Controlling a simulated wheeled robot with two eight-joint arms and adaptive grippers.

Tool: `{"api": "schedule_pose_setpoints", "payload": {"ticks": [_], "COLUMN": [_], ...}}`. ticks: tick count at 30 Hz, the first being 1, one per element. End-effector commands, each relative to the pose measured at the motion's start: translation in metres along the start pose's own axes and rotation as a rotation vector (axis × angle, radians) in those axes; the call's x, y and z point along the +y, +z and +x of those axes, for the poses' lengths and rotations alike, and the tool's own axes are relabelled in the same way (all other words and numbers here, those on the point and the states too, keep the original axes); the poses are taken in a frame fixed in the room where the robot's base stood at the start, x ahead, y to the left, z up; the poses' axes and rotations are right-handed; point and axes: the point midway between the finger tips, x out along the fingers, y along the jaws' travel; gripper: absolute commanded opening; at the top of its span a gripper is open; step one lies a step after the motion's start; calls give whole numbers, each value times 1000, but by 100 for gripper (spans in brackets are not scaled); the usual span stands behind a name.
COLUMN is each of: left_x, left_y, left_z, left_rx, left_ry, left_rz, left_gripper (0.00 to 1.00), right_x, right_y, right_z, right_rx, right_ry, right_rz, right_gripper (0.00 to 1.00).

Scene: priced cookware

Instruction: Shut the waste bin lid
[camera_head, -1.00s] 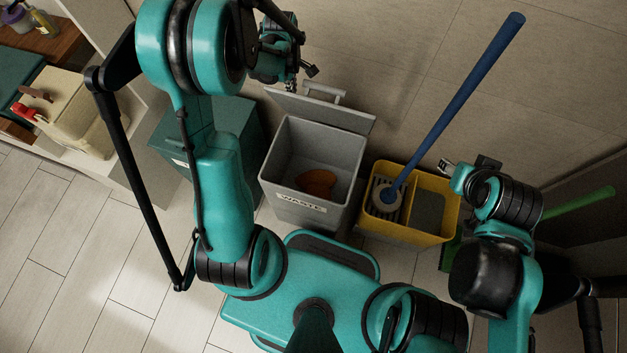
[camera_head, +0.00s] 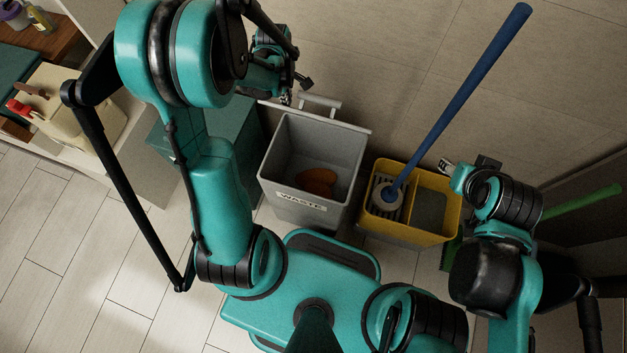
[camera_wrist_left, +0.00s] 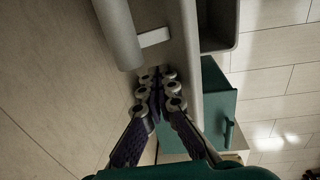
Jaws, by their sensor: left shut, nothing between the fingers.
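The grey waste bin (camera_head: 335,214) stands open below, with a WASTE label on its front and an orange-brown thing inside. Its lid (camera_head: 350,124) stands nearly edge-on at the bin's back edge, with its bar handle (camera_head: 320,101) on the wall side. My left gripper (camera_head: 287,99) is shut and empty at the lid's left end. In the left wrist view its closed fingertips (camera_wrist_left: 157,82) are close against the lid panel (camera_wrist_left: 180,45), near the handle (camera_wrist_left: 118,35); exact contact is unclear. My right gripper (camera_head: 447,165) hangs over the yellow bucket's right side, its jaw opening unclear.
A yellow mop bucket (camera_head: 405,232) with a blue-handled mop (camera_head: 455,103) stands right of the bin. The wall is close behind. A green handle (camera_head: 580,203) lies at right.

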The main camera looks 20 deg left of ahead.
Motion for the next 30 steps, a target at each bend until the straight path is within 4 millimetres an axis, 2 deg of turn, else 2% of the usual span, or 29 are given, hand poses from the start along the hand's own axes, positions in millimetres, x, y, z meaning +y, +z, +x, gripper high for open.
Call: {"api": "schedule_pose_setpoints", "payload": {"ticks": [5,24,30], "left_x": [-3,-38,-44], "left_y": [0,0,0], "left_z": [2,21,23], "left_rx": [0,0,0], "left_ry": [0,0,0], "left_rz": [0,-1,0], "left_gripper": [0,0,0], "right_x": [0,0,0], "right_y": [1,14,15], "right_z": [2,19,21], "right_rx": [0,0,0], "right_ry": [0,0,0], "right_rz": [0,0,0], "right_gripper": [45,45,45]}}
